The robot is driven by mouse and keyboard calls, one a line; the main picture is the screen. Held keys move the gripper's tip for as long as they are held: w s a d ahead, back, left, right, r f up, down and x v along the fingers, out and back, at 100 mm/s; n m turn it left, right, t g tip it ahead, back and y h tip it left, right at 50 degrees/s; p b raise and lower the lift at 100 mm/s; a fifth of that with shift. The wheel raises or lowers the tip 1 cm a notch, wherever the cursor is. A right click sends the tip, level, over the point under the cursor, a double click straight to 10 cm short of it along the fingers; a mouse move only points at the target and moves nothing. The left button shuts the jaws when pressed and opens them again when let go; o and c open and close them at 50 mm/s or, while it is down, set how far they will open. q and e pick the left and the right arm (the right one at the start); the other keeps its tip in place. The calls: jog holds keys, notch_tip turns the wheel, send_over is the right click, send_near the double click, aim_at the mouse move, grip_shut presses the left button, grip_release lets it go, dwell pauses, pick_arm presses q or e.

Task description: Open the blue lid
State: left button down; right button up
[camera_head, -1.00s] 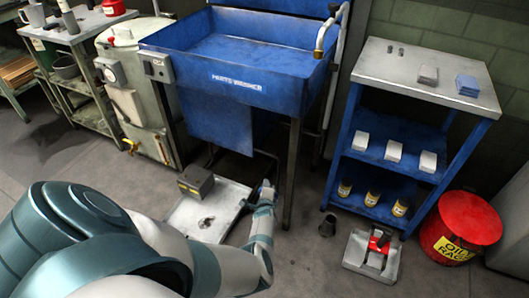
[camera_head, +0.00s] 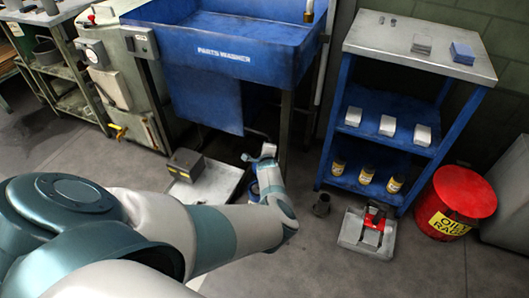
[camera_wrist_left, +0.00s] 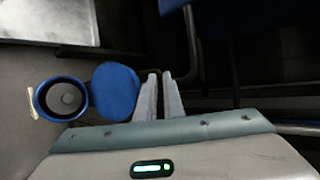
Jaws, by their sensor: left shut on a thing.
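The blue lid (camera_wrist_left: 116,90) is a round blue disc in the left wrist view, beside a round blue container (camera_wrist_left: 62,98). The container's mouth shows a grey inside, uncovered, and the lid stands off to its right. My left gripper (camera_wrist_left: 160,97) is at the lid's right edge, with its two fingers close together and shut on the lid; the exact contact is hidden. In the head view a small blue part of the container (camera_head: 254,189) shows beside my left forearm, low near the floor. My right gripper is in neither view.
A blue parts washer (camera_head: 225,50) stands above and behind. A pale floor tray (camera_head: 212,190) with a dark box (camera_head: 185,165) lies to the left. A blue shelf cart (camera_head: 395,145), a red oily-rags can (camera_head: 457,200) and a grey-and-red device (camera_head: 368,232) stand right.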

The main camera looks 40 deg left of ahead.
pick_arm(q)
jog(key=shift+s+a+f, duration=0.1)
jog(key=shift+s+f, duration=0.45)
jog(key=shift+f, duration=0.1)
jog(key=c, duration=1.9)
grip_release()
jog(key=shift+a+f, duration=0.1)
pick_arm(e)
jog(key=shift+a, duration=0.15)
pick_arm(q)
jog(key=shift+w+r, duration=0.15)
jog(key=shift+r, duration=0.05)
